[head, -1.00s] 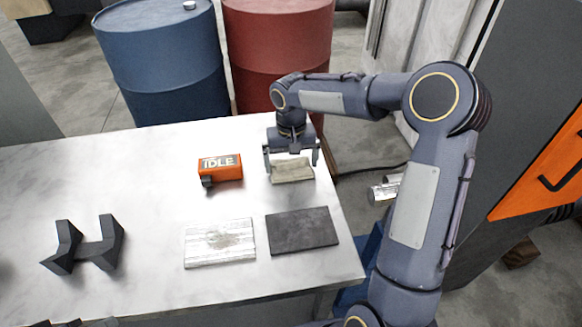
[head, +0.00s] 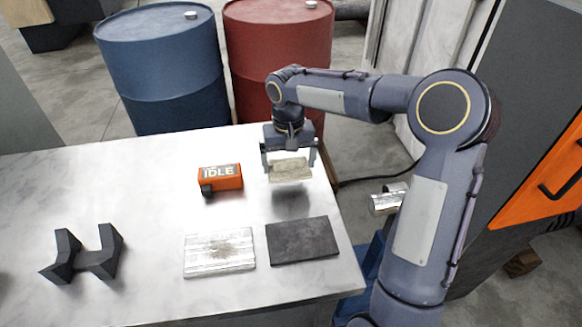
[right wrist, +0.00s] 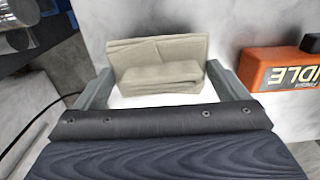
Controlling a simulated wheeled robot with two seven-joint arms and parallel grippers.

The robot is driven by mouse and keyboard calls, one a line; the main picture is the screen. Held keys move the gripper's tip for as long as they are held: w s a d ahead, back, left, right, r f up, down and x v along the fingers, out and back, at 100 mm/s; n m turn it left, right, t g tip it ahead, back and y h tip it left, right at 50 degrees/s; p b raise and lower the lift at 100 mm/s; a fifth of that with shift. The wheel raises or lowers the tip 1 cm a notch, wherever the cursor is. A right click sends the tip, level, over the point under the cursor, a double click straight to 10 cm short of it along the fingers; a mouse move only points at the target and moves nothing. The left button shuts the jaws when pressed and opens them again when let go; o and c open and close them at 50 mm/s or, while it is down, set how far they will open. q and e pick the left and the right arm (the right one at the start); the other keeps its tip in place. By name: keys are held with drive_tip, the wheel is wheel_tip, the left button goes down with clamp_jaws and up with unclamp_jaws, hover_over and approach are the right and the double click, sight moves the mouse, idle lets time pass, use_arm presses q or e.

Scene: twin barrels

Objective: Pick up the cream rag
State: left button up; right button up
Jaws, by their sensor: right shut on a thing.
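The cream rag (head: 290,170) is a folded beige cloth near the back right of the white table. It is a little above the table, with a shadow below it. My right gripper (head: 290,164) comes down from above and is shut on the rag, one finger at each side. In the right wrist view the rag (right wrist: 158,66) spans the space between the two fingers of my gripper (right wrist: 158,82). My left gripper is not in view.
An orange IDLE box (head: 220,179) lies left of the rag. A silvery plate (head: 219,252) and a dark plate (head: 302,240) lie in front. A black cradle (head: 85,254) stands at left. Blue (head: 165,70) and red (head: 277,60) barrels stand behind the table (head: 140,190).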

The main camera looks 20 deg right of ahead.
sight(281, 177)
drive_tip(key=a+r, duration=0.1)
drive_tip(key=s+a+r, duration=0.1)
drive_tip(key=r, duration=0.1)
drive_tip(key=s+a+r, duration=0.1)
drive_tip(key=shift+r, duration=0.15)
drive_tip(key=s+a+r, duration=0.4)
drive_tip(key=s+a, duration=0.1)
drive_tip(key=a, duration=0.2)
drive_tip(key=shift+s+a+r+b, duration=0.2)
drive_tip(key=shift+a+r+b, duration=0.05)
drive_tip(key=shift+a+b, duration=0.15)
drive_tip(key=o, duration=0.4)
drive_tip(key=shift+c, duration=1.4)
